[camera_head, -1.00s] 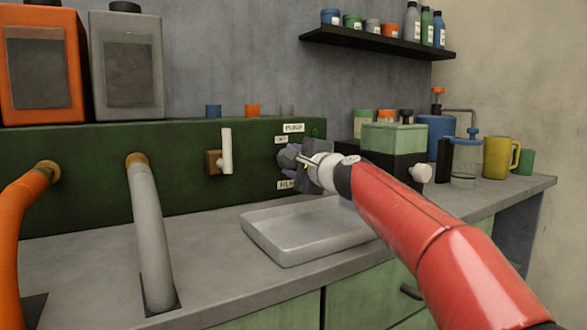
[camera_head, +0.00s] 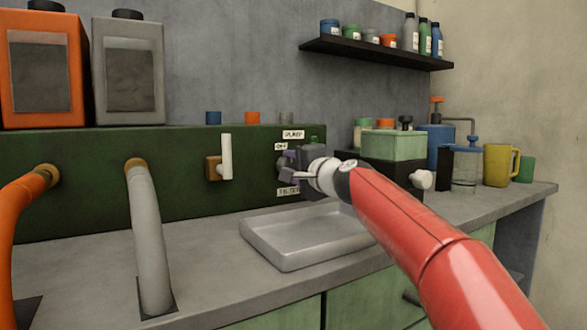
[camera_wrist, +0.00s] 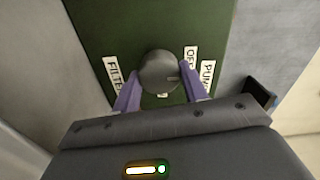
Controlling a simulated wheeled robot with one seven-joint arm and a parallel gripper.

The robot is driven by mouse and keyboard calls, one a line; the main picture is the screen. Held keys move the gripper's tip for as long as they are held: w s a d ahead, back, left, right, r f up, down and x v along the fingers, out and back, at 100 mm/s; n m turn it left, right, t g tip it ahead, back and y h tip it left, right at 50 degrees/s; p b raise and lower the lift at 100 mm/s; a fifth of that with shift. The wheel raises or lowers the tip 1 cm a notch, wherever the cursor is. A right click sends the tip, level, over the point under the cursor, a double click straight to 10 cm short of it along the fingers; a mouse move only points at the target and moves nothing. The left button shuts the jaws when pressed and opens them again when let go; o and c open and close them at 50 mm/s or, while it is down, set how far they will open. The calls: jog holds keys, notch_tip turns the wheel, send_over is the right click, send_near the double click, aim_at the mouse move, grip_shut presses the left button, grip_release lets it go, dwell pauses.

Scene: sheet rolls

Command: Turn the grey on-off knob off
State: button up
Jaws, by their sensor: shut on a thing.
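The grey knob (camera_wrist: 158,72) is round and sits on the dark green panel (camera_wrist: 128,25). My gripper (camera_wrist: 161,88) has its two purple fingers on either side of the knob and is shut on it. A short pale mark on the knob points right in the wrist view, roughly toward the OFF label (camera_wrist: 190,62). The PUMP label (camera_wrist: 207,75) is beyond that, and the FILTER label (camera_wrist: 114,75) is on the left. A small white label below the knob is mostly hidden. In the head view my gripper (camera_head: 292,170) covers most of the knob.
A shallow metal tray (camera_head: 285,255) lies on the counter below my arm. A white-handled lever (camera_head: 226,157) is left of the knob. A green-topped box with a white knob (camera_head: 393,148) stands close right of my wrist. A grey hose (camera_head: 148,240) rises at left.

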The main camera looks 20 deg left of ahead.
jog(key=shift+f, duration=0.1)
jog(key=o, duration=1)
jog(key=b+v, duration=0.2)
jog(key=v, duration=0.6)
jog(key=shift+b, duration=0.4)
jog(key=shift+a, duration=0.1)
